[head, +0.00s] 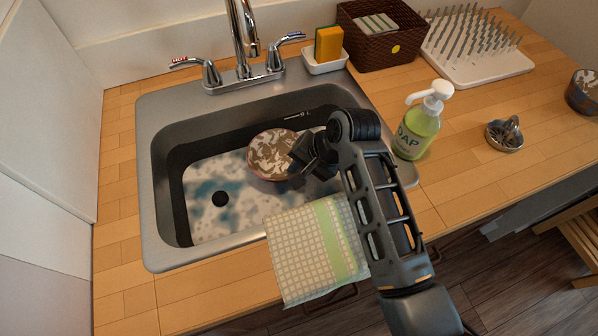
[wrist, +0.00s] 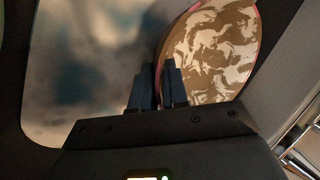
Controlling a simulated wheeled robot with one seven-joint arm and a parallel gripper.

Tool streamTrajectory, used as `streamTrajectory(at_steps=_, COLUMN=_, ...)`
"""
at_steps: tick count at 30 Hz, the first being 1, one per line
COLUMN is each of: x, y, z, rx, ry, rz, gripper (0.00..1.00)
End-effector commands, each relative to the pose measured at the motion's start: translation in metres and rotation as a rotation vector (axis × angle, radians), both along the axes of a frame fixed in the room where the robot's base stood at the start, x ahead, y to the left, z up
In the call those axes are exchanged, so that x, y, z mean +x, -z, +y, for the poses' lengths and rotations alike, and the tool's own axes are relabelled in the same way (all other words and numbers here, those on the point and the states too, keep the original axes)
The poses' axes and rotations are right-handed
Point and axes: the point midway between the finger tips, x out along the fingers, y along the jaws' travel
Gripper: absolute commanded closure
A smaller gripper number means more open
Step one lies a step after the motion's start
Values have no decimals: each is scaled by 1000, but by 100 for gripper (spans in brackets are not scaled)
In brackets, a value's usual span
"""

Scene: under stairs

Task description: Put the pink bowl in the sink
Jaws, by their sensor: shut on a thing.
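The pink bowl (head: 272,153) has a brown and white marbled surface and a thin pink rim. In the head view it is within the outline of the sink (head: 152,190), towards its right side; I cannot tell whether it touches the sink floor. My gripper (head: 297,157) is shut on the bowl's edge from the right. In the wrist view the two fingers (wrist: 158,88) are close together at the left edge of the bowl (wrist: 212,50). The gripper and forearm hide part of the bowl and the sink's right side.
A chequered towel (head: 312,250) hangs over the sink's front edge. The faucet (head: 243,45) stands behind the sink. A soap bottle (head: 420,125), a sponge holder (head: 325,60), a basket (head: 380,40) and a drying rack (head: 478,68) stand to the right. The sink's left part is clear.

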Motion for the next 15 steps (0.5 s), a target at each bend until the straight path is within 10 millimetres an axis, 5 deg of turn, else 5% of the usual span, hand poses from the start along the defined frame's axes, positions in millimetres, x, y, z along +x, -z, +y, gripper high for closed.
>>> streamTrajectory(at_steps=6, x=0, y=27, z=0, rx=0, ry=0, rz=2, gripper=100)
streamTrajectory(at_steps=15, x=0, y=31, z=0, rx=0, ry=1, rz=0, gripper=100)
